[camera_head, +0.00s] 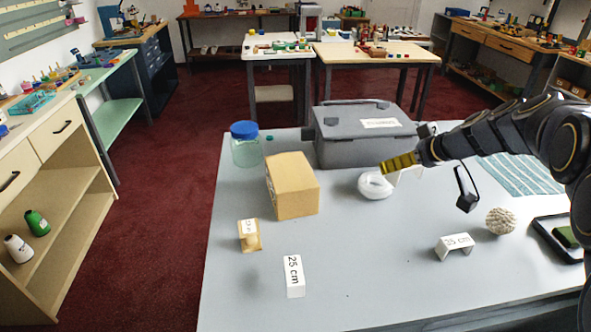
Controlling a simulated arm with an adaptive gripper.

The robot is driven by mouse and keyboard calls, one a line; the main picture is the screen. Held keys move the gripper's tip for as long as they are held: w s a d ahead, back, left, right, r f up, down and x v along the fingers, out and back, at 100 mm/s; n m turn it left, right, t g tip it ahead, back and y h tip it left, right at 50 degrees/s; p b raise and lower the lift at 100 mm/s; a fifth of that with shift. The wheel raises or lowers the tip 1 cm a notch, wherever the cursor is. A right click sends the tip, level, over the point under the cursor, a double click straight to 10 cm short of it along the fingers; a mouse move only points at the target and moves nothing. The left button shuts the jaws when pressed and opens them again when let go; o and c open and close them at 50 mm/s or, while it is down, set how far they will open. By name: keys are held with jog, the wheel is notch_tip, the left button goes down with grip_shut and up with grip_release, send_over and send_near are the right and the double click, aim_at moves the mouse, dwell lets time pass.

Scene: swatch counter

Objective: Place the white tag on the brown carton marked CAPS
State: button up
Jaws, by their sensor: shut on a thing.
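The brown carton (297,187) stands left of the middle of the grey table. Its left side carries a marking too small to read. My gripper (398,164), with yellow and black at its end, is to the right of the carton and apart from it. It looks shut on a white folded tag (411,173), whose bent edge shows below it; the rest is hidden. A second white tag (294,276) reading "25 cm" lies near the front. A third white tag (455,246), also "25 cm", stands like a tent at the right.
A grey case (363,148) and a blue-lidded jar (245,151) stand at the back. A white round dish or roll (375,186) is below my gripper. A tan tag (249,236) and a beige ball (501,221) lie nearby. The table's front middle is clear.

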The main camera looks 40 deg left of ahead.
jog(key=s+a+r+n+g, duration=0.2)
jog(key=s+a+r+n, duration=0.1)
jog(key=s+a, duration=0.35)
jog(key=s+a+r+n+g, duration=0.2)
jog(key=s+a+r, duration=0.1)
jog(key=s+a, duration=0.4)
send_over(279, 172)
jog(key=d, duration=0.3)
jog(key=f, duration=0.9)
jog(key=shift+s+d+f, duration=0.1)
jog(key=shift+s+f, duration=0.1)
jog(key=shift+s, duration=0.05)
jog(key=shift+w+a+f, duration=0.25)
jog(key=shift+f, duration=1.7)
jog(key=o, duration=1.1)
jog(key=shift+f, duration=0.1)
